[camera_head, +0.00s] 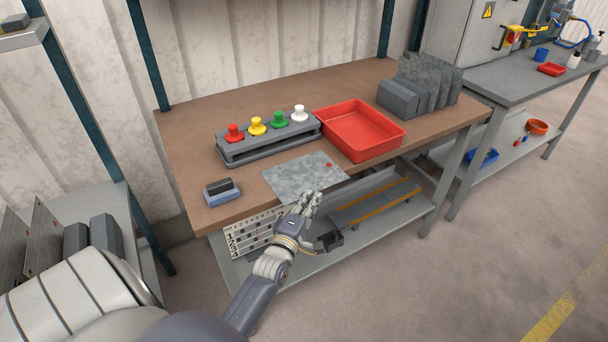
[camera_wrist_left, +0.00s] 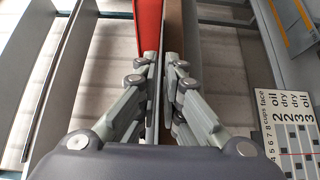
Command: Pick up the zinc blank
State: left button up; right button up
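The zinc blank (camera_head: 298,176), a thin mottled grey sheet with a small red mark, lies flat at the front of the brown bench top (camera_head: 185,165). Its front corner reaches the bench edge. My left gripper (camera_head: 308,201) is at that front edge, with its fingers close together. In the left wrist view the blank (camera_wrist_left: 160,75) shows edge-on as a thin strip between the fingertips (camera_wrist_left: 162,62), which look shut on it. The blank does not appear clearly lifted. My right gripper is not in view.
Behind the blank are a rack with red, yellow, green and white knobs (camera_head: 267,139) and a red tray (camera_head: 350,145). A dark block on a blue base (camera_head: 221,192) sits to the left. Grey upright plates (camera_head: 430,85) stand at the back right. A lower shelf (camera_head: 390,215) is below.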

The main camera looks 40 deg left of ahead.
aim_at(319, 190)
pick_arm(q)
jog(key=x, duration=0.3)
jog(key=p+x, duration=0.1)
jog(key=shift+w+d, duration=0.3)
jog(key=shift+w, duration=0.1)
jog(key=shift+s, duration=0.1)
grip_shut()
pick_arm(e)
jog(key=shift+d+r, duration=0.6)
pick_arm(q)
jog(key=shift+r, duration=0.1)
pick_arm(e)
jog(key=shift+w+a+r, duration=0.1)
